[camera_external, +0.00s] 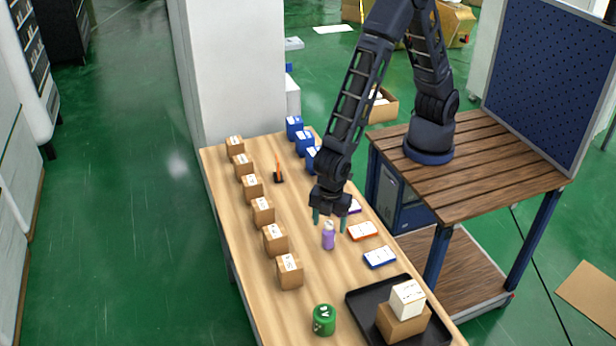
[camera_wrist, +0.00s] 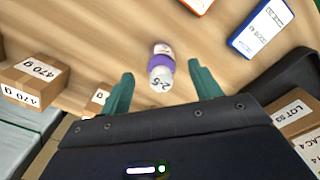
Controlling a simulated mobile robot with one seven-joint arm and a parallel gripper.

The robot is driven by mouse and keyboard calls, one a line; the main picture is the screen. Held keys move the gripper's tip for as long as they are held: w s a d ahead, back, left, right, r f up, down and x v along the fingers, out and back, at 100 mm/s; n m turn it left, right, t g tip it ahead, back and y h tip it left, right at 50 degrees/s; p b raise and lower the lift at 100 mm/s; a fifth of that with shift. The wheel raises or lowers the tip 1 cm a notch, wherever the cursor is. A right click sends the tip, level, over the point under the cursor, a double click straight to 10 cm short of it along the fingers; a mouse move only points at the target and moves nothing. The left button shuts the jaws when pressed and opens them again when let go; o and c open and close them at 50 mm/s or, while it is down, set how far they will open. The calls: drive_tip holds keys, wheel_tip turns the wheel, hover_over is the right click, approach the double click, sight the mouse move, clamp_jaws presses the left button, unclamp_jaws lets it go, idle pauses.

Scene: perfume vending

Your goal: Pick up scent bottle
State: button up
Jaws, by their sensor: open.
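A small purple scent bottle (camera_external: 328,236) with a pale top stands upright on the wooden table, right of the row of brown boxes. It also shows in the wrist view (camera_wrist: 161,66), with "2-5" marked on its pale end. My gripper (camera_external: 329,222) is open with green fingers, and it hangs at the bottle, one finger to each side in the outside view. In the wrist view the bottle lies between and beyond the fingertips of my gripper (camera_wrist: 158,82). No contact with the bottle is visible.
Several brown boxes (camera_external: 263,211) line the table's left side. Blue boxes (camera_external: 304,141) stand at the back. Flat orange (camera_external: 362,232) and blue (camera_external: 379,257) packs lie to the right. A green can (camera_external: 324,320) and a black tray (camera_external: 360,307) with stacked boxes are in front.

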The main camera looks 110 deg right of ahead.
sight(328, 234)
drive_tip(key=shift+a+f, duration=0.1)
drive_tip(key=shift+f, duration=2.55)
drive_tip(key=c, duration=1.1)
drive_tip(key=shift+w+r, duration=0.1)
drive_tip(key=shift+r, duration=0.05)
